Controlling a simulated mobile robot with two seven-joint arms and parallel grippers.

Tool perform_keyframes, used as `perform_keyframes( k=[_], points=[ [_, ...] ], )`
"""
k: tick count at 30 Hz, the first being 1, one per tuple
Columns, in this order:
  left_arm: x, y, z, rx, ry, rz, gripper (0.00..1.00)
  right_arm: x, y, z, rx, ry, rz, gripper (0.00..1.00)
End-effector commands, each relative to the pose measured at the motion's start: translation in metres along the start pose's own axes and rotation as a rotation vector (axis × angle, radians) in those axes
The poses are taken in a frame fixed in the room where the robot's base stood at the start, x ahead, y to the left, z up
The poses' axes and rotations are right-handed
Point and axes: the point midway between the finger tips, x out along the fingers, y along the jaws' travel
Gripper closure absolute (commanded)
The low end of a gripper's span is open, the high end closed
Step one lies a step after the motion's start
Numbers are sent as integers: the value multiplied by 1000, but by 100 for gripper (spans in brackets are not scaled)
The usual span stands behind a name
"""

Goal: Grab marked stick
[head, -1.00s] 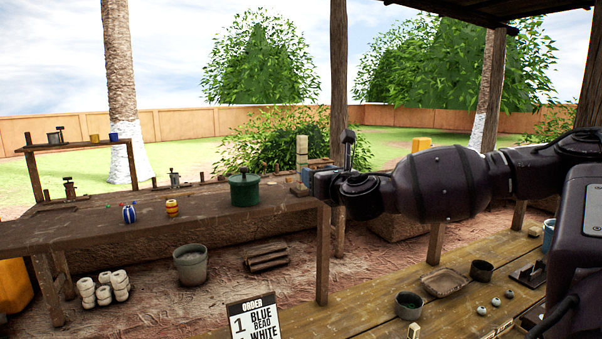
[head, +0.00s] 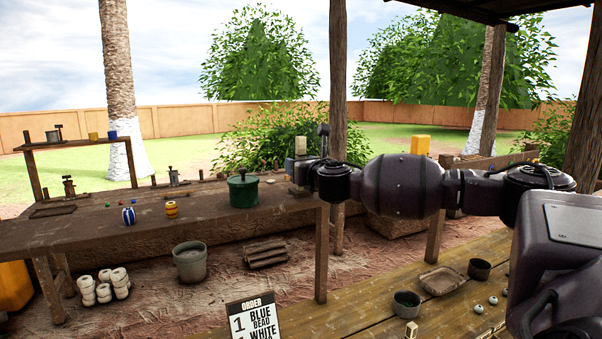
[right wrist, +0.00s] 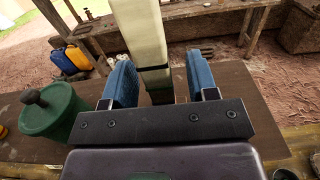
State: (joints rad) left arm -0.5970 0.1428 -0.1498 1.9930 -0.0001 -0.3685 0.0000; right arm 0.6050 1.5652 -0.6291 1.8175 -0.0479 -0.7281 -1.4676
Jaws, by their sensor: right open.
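The marked stick (right wrist: 147,40) is a cream, square-sided post with a dark band across it. In the right wrist view it stands between the two blue fingers of my right gripper (right wrist: 161,82), which is open around it. A gap shows beside the right finger; contact with the left finger cannot be told. In the head view the stick's cream top (head: 300,145) shows above my right gripper (head: 297,166), at the right end of the far bench. The gripper hides its lower part. My left gripper is not in view.
A green lidded pot (head: 243,191) stands left of the stick on the far bench (head: 80,232). Striped and orange beads lie farther left. The near table (head: 370,308) holds an order sign (head: 254,318), a bowl (head: 407,304) and a tray (head: 440,281).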

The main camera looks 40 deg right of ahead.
Motion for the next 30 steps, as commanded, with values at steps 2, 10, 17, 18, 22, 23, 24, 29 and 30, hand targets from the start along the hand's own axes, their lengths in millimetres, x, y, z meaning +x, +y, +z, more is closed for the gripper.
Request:
perform_keyframes(
  k=[2,10,17,18,22,23,24,29,30],
  points=[
    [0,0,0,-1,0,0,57,1,0,0,0,1,1,47],
    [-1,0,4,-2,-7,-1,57,1,0,-1,0,1,1,64],
    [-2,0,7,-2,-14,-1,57,1,0,-1,-1,1,1,99],
    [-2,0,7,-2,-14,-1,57,1,0,0,-1,0,1,100],
    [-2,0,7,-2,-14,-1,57,1,0,0,-1,0,1,100],
    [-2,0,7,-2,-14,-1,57,1,0,0,-1,0,1,100],
    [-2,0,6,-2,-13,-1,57,1,0,0,-1,0,1,100],
    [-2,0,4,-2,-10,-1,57,1,0,11,-2,-2,0,100],
    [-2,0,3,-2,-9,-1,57,1,0,16,-1,-3,0,100]
  ],
)
